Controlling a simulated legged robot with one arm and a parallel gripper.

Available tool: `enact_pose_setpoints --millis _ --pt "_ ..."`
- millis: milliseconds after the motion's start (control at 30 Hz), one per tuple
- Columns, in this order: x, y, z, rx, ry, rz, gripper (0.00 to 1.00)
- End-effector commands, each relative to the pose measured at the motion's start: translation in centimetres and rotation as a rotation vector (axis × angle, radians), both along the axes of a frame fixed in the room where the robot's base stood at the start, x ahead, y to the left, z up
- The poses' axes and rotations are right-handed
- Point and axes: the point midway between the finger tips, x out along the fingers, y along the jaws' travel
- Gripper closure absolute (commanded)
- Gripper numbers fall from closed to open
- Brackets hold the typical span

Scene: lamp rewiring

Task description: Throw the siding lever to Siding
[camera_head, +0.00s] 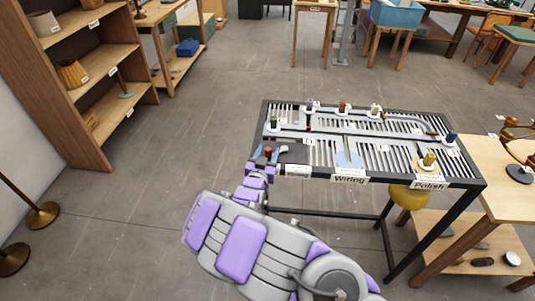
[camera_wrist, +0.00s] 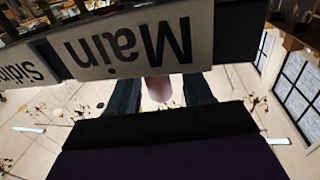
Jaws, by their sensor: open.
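A lever with a red knob (camera_head: 268,150) stands at the front left corner of the slatted table (camera_head: 374,177). My gripper (camera_head: 269,155) is at this corner, open, with a blue fingertip on either side of the knob. In the wrist view, a pale pinkish rounded piece (camera_wrist: 158,88), probably the lever's handle, lies between the two dark fingers of my gripper (camera_wrist: 160,95). I cannot tell whether they touch it. A white "Main" plate (camera_wrist: 135,40) shows upside down just beyond, with a partly cut-off "Siding" plate (camera_wrist: 25,68) to its left. The lever's base is hidden.
The "Wiring" label (camera_head: 350,179) is mid-front. A yellow stool (camera_head: 409,196) stands underneath. A wooden shelf (camera_head: 85,75) is at left; floor between is clear.

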Motion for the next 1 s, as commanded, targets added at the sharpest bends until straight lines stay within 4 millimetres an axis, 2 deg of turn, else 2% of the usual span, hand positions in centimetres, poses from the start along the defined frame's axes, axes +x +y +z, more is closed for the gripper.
enact_pose_setpoints --millis 333,867,1000 --pt "0.26 -0.04 -0.01 -0.002 0.0 0.001 0.5" --pt "0.25 0.02 -0.02 -0.002 0.0 0.001 0.99" --pt "0.24 0.05 -0.02 -0.002 0.0 0.002 1.0"
